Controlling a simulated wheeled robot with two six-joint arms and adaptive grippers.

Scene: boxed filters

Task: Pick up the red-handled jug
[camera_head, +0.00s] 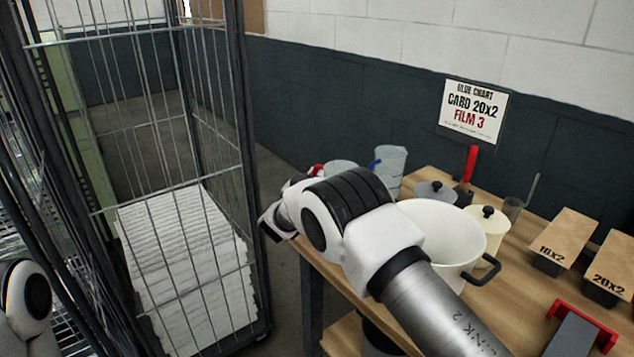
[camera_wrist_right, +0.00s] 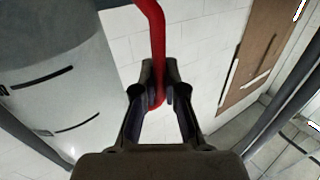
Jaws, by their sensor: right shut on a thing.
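The red-handled jug (camera_head: 341,168) shows at the back left end of the wooden table, a pale body with a red handle (camera_head: 317,170) on its left. My right arm hides its lower part, so I cannot tell whether it touches the table. In the right wrist view the red handle (camera_wrist_right: 157,45) runs down between the fingers of my right gripper (camera_wrist_right: 160,94), which is shut on it. The grey, marked jug body (camera_wrist_right: 60,100) is on the left there. Only a part of my left arm shows at the lower left; its gripper is out of view.
A blue-handled jug (camera_head: 391,166) stands close on the right. A white pot (camera_head: 440,232), lidded containers and labelled boxes (camera_head: 562,238) fill the wooden table (camera_head: 520,262). A tall wire cage trolley (camera_head: 245,150) with a white stack (camera_head: 185,270) stands left of the table.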

